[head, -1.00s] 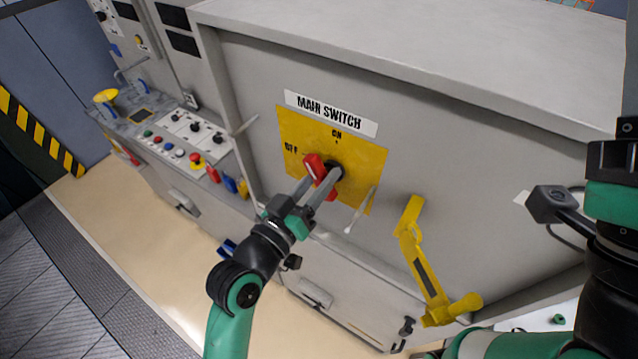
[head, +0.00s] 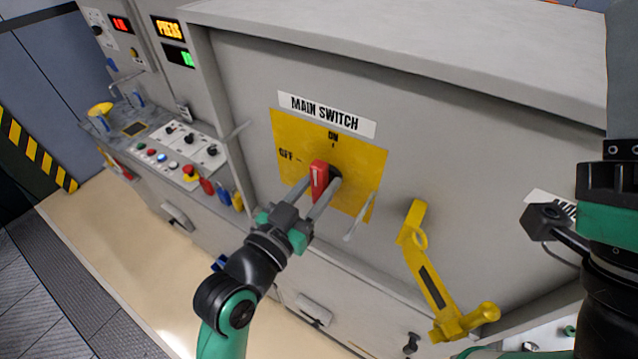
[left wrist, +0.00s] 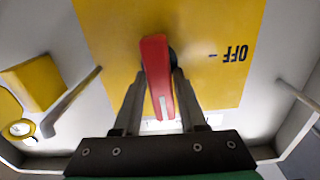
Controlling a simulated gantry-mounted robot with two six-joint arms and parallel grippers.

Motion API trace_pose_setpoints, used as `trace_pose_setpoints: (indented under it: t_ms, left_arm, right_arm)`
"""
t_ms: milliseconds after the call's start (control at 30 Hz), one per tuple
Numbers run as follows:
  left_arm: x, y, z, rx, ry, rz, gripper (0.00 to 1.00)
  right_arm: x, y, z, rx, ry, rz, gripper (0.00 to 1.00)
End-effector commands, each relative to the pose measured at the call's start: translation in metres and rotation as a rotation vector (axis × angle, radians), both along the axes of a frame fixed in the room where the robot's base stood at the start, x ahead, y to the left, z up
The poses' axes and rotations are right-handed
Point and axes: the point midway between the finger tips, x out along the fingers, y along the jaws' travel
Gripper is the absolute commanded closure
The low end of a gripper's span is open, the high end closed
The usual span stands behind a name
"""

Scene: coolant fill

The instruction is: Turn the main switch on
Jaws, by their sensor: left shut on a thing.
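The red main switch handle (head: 319,180) sits on a yellow plate (head: 365,162) under the MAIN SWITCH label (head: 326,113). The handle stands upright, pointing towards the ON mark. My left gripper (head: 318,190) is shut on the handle, one finger on each side. In the left wrist view the red handle (left wrist: 157,75) shows between the two fingers (left wrist: 157,95), with the OFF mark on the yellow plate (left wrist: 225,85) to its right. My right arm is at the right edge of the head view; its gripper's fingers are not visible.
A yellow lever (head: 428,270) hangs on the cabinet front right of the switch. A small grey handle (head: 358,222) sticks out near the plate's lower right. At left is a control panel (head: 170,150) with buttons and lit displays (head: 168,28).

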Motion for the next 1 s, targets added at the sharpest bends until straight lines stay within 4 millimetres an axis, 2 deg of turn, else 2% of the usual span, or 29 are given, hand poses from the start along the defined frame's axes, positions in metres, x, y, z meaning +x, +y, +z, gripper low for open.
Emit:
trace_pose_setpoints:
  t_ms: [33,200,233,333,733,867,1000]
  left_arm:
    - [0.0,0.0,-0.005,0.005,0.011,-0.001,1.0]
    - [0.0,0.0,-0.005,0.006,0.012,-0.001,1.0]
    - [0.0,0.0,-0.005,0.005,0.012,-0.001,0.57]
    - [0.0,0.0,-0.005,0.005,0.01,0.0,0.39]
    - [-0.005,0.004,-0.002,0.0,0.004,0.0,0.38]
    - [-0.022,0.016,-0.002,0.0,0.004,0.002,0.38]
    - [-0.05,0.036,0.0,0.001,0.005,0.003,0.38]
  right_arm:
    - [0.0,0.0,0.0,0.0,0.0,0.0,0.5]
    - [0.0,0.0,0.0,0.0,0.0,0.0,0.5]
    - [0.0,0.0,0.0,0.0,0.0,0.0,0.5]
    - [0.0,0.0,0.0,0.0,0.0,0.0,0.5]
    - [0.0,0.0,0.0,0.0,0.0,0.0,0.5]
    - [0.0,0.0,0.0,0.0,0.0,0.0,0.5]
    - [0.0,0.0,0.009,0.0,0.0,0.0,0.5]
